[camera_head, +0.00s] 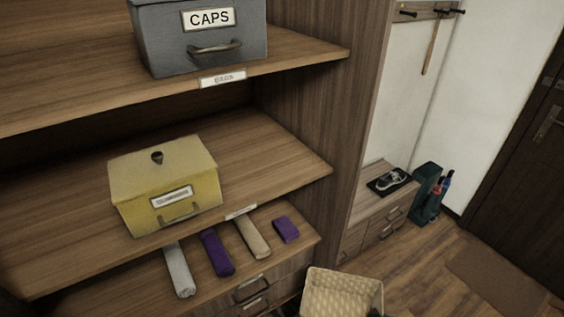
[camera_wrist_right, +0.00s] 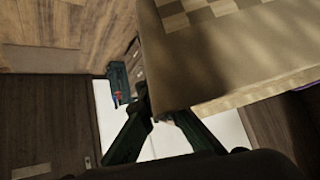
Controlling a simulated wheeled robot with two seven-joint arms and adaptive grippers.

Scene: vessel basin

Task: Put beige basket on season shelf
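The beige basket (camera_head: 342,296) is at the bottom edge of the head view, in front of the lower shelf and drawers, its open top showing a woven inside. It fills the upper right of the wrist view (camera_wrist_right: 225,60). My right gripper (camera_wrist_right: 160,108) has its fingers on either side of the basket's wall near a corner and appears shut on it; one fingertip is partly hidden. My left gripper is not in view. The middle shelf (camera_head: 265,150) holds a yellow box (camera_head: 165,185) on its left; its edge label (camera_head: 240,212) is unreadable, so I cannot tell which shelf is season.
A grey CAPS box (camera_head: 200,38) stands on the upper shelf (camera_head: 300,48). Rolled and folded cloths (camera_head: 216,252) lie on the lower shelf. The middle shelf is bare right of the yellow box. An upright side panel (camera_head: 345,110) bounds the shelves on the right.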

